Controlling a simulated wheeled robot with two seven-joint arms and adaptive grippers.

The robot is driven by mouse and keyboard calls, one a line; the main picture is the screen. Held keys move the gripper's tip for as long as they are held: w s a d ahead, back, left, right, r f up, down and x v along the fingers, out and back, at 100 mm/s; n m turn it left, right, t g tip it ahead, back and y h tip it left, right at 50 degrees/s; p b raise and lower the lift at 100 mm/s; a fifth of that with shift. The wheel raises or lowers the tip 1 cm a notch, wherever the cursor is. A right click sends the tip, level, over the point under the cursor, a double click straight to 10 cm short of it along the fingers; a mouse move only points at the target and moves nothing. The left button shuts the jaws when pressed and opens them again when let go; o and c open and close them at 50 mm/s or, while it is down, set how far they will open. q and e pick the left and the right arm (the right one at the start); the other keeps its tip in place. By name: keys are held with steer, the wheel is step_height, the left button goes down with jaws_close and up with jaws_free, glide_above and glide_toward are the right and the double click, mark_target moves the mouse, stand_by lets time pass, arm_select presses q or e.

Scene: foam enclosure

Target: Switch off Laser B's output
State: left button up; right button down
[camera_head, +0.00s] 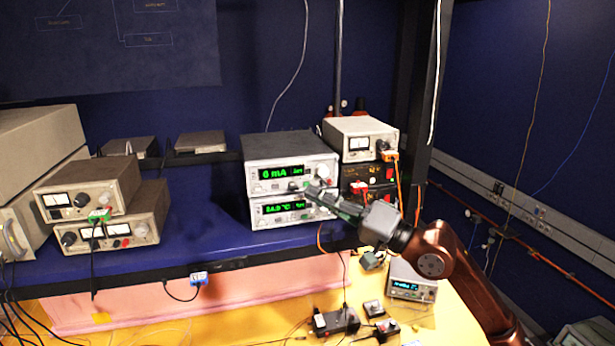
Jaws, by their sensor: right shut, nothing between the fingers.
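A stack of two pale instruments stands on the blue shelf. The upper one (264,173) shows "6 mA" in green, with a round knob at its right. The lower one (270,214) shows a green reading, seemingly in °C. I cannot read a "Laser B" label on either. My right gripper (309,191) is shut and empty, its fingertips at the front of the stack, near the seam between the units. I cannot tell whether they touch. The gripper and fingers hide part of the lower unit's right front. My left gripper is not in view.
To the right stands a white unit with a dial meter (358,136) on dark red-lit boxes (366,180). Metered supplies (88,190) are at left. A dark post (416,100) rises behind my right arm. Small boxes and cables lie on the yellow surface (270,300) below.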

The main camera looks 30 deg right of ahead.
mark_target(306, 184)
steer(key=shift+w+d+f, duration=0.15)
steer(key=shift+w+f, duration=0.05)
steer(key=shift+w, duration=0.65)
stand_by(0.8)
steer(key=shift+w+d+b, duration=0.1)
steer(key=shift+w+b, duration=0.1)
steer(key=shift+b, duration=0.25)
steer(key=shift+w, duration=0.25)
